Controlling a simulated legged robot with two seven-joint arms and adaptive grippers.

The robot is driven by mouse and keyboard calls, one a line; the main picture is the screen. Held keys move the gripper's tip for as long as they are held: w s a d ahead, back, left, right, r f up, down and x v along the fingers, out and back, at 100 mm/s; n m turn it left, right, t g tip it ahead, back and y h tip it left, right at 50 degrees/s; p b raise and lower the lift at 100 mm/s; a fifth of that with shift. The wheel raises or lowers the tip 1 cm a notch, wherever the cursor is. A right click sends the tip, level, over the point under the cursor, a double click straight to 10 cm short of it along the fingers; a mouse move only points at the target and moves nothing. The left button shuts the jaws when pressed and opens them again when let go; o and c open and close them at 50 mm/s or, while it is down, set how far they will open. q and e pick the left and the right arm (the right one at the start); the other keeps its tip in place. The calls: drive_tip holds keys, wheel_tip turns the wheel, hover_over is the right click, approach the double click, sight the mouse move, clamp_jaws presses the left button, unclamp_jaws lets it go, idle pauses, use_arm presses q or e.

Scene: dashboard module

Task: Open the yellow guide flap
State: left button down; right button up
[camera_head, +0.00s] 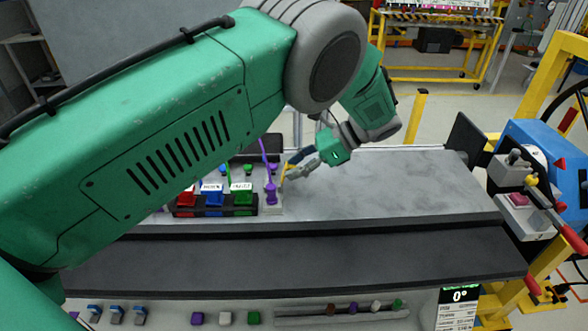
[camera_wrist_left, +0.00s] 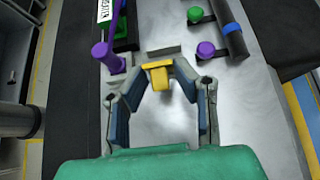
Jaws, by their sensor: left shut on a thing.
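The yellow guide flap (camera_wrist_left: 158,67) sits at the edge of a small grey block in the left wrist view, with a tab bent down toward me. My left gripper (camera_wrist_left: 160,82) has one finger on each side of it and is shut on it. In the head view my left gripper (camera_head: 290,170) reaches down to the right end of the connector row, beside a purple connector (camera_head: 271,193). The flap is small there and largely hidden by the fingers. My right gripper is not in view.
Red (camera_head: 186,198), blue (camera_head: 212,195) and green (camera_head: 241,194) connectors stand in a black holder left of the gripper. A purple cable rises close by. The grey worktop (camera_head: 400,190) to the right is clear. A blue machine (camera_head: 540,150) stands at the far right.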

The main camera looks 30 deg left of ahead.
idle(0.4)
use_arm(q)
drive_tip(key=c, duration=1.5)
unclamp_jaws()
drive_tip(key=shift+c, duration=0.2)
drive_tip(key=shift+w, duration=0.1)
drive_tip(key=v, duration=0.7)
drive_tip(key=shift+w+d, duration=0.25)
drive_tip(key=shift+f, duration=0.1)
